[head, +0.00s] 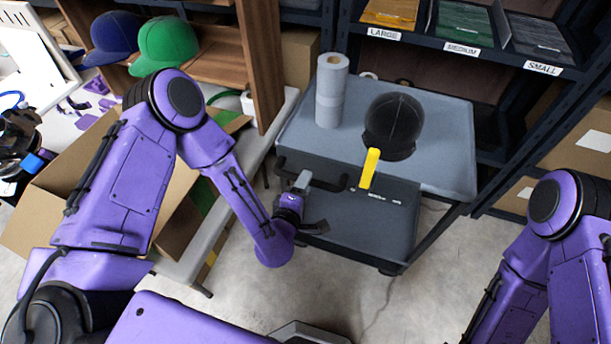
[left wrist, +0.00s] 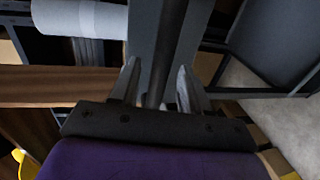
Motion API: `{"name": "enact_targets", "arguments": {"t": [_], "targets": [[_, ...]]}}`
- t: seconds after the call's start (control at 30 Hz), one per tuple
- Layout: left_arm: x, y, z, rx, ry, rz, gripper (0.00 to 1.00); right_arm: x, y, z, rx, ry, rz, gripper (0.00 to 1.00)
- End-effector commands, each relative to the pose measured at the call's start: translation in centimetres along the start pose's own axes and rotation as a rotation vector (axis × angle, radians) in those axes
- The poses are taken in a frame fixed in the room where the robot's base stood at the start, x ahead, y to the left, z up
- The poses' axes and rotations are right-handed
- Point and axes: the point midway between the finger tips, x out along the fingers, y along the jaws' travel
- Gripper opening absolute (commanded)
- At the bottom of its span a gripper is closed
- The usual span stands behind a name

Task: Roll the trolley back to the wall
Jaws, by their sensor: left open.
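The trolley (head: 448,173) is a grey cart with a flat top and a dark front, standing in front of the shelving. A dark bar handle (head: 325,184) runs along its near left side. My left gripper (head: 311,205) is at this handle, low beside the trolley. In the left wrist view the handle bar (left wrist: 158,85) runs between the two spread fingers of my left gripper (left wrist: 160,85). The jaws are open, with the bar between them but not clamped. My right arm shows at the right, but its gripper is out of view.
A paper roll (head: 331,95), a black cap (head: 394,122) and a yellow strip (head: 370,168) are on the trolley. Shelving with labelled bins (head: 462,48) stands behind. A table with an open cardboard box (head: 75,190) is at left. Bare floor (head: 330,285) lies in front.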

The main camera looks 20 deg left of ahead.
Motion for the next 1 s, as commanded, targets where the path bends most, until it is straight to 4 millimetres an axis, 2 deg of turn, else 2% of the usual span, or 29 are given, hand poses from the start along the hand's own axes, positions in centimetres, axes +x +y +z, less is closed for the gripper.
{"name": "enact_targets", "arguments": {"t": [0.1, 0.2, 0.47, 0.6, 0.67, 0.7, 1.0], "targets": [[1.7, 0.0, 0.0, 0.0, 0.002, 0.0, 0.46, -0.3, 0.0, -0.1, 0.0, 0.0, 0.0, 0.0], [2.4, 0.0, -0.1, 0.0, 0.004, -0.001, 0.46, -0.3, 0.0, -0.1, 0.0, 0.0, 0.0, 0.0], [2.6, -0.1, -0.2, 0.001, 0.004, -0.002, 0.46, -0.3, 0.0, -0.1, 0.0, 0.001, 0.0, 0.0], [2.5, -0.1, -0.2, 0.001, 0.004, -0.002, 0.01, -0.3, 0.0, -0.1, 0.0, 0.001, 0.0, 0.0], [2.5, -0.1, -0.2, 0.001, 0.004, -0.002, 0.0, -0.3, 0.0, -0.1, 0.0, 0.001, 0.0, 0.0], [2.5, -0.1, -0.8, 0.001, 0.006, -0.002, 0.0, -0.3, -0.1, -0.1, -0.001, -0.001, -0.002, 0.0], [3.5, -0.1, -0.1, 0.0, 0.02, -0.001, 0.0, 0.0, 0.0, 0.0, 0.0, 0.001, 0.0, 0.0]]}}
